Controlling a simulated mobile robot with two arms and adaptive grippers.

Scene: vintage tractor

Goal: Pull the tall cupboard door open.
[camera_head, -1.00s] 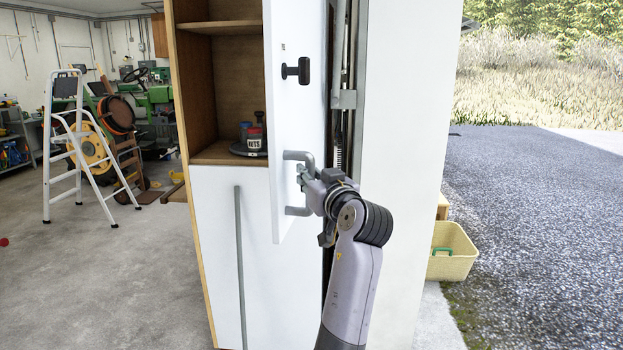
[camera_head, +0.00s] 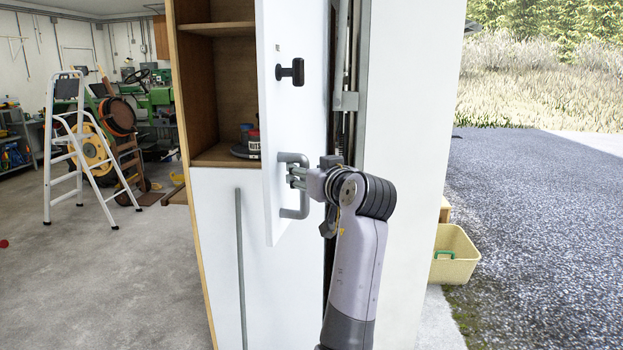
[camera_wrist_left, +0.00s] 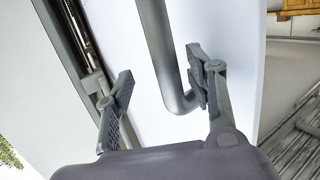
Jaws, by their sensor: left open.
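The tall cupboard's white upper door (camera_head: 290,125) stands part open, its near edge swung out toward me. A grey bent handle (camera_head: 303,205) is low on its outer face. My left gripper (camera_head: 296,178) is open at this handle, with its arm rising from below. In the left wrist view the handle bar (camera_wrist_left: 163,55) is between the fingers of my left gripper (camera_wrist_left: 160,88). The right finger is close beside the bar's bend; whether they touch I cannot tell. The left finger is clearly apart from it. My right gripper is not in view.
The cupboard's wooden shelves (camera_head: 222,90) show behind the door, with dark jars (camera_head: 247,140) partly hidden. A closed white lower front (camera_head: 215,240) has a long grey handle (camera_head: 241,265). A white wall (camera_head: 415,130) stands close right. Left floor (camera_head: 110,275) is open, with a stepladder (camera_head: 70,150) beyond.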

